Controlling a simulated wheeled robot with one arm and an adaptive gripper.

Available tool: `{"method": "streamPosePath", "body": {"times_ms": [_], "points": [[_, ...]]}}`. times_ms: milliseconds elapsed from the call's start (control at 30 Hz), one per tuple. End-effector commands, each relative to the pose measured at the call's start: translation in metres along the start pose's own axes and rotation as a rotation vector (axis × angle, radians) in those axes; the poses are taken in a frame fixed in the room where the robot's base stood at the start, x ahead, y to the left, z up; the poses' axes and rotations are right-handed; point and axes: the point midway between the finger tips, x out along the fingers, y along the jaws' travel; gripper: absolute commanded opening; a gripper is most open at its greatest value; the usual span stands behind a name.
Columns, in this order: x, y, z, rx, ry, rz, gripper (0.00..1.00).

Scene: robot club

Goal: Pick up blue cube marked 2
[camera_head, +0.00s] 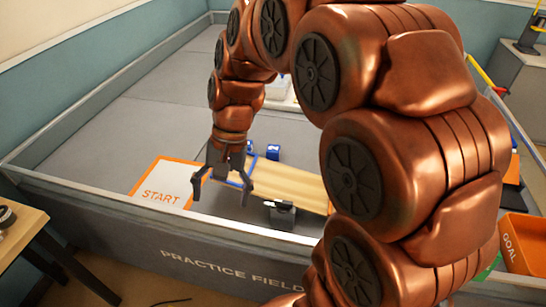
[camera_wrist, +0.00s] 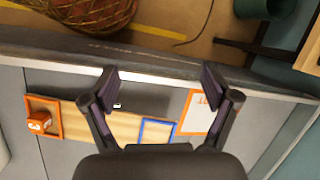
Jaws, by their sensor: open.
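Two small blue cubes show in the head view behind my gripper: one blue cube (camera_head: 273,152) with a white mark too small to read for sure, and another blue cube (camera_head: 250,147) partly hidden beside my wrist. I cannot tell for sure which is marked 2. My gripper (camera_head: 221,196) points down with its fingers spread and empty, in front of the cubes and apart from them. In the wrist view my gripper (camera_wrist: 168,90) is also open, with nothing between its fingers, and no blue cube shows there.
A START mat (camera_head: 160,184) lies left of my gripper. A wooden board (camera_head: 290,186) and a dark block (camera_head: 282,217) lie right. A blue outlined square (camera_wrist: 157,132) and an orange cube (camera_wrist: 40,122) show below. The field wall (camera_head: 120,217) runs in front; an orange GOAL bin (camera_head: 524,238) stands right.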

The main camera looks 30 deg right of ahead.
Motion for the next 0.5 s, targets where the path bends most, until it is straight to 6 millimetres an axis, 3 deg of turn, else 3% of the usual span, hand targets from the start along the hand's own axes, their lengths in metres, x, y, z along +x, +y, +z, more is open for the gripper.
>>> {"method": "streamPosePath", "body": {"times_ms": [200,500], "points": [[0.005,-0.021,-0.065,0.180,-0.037,-0.116,0.86],[0.007,-0.035,-0.157,0.418,-0.088,-0.279,0.86]]}}
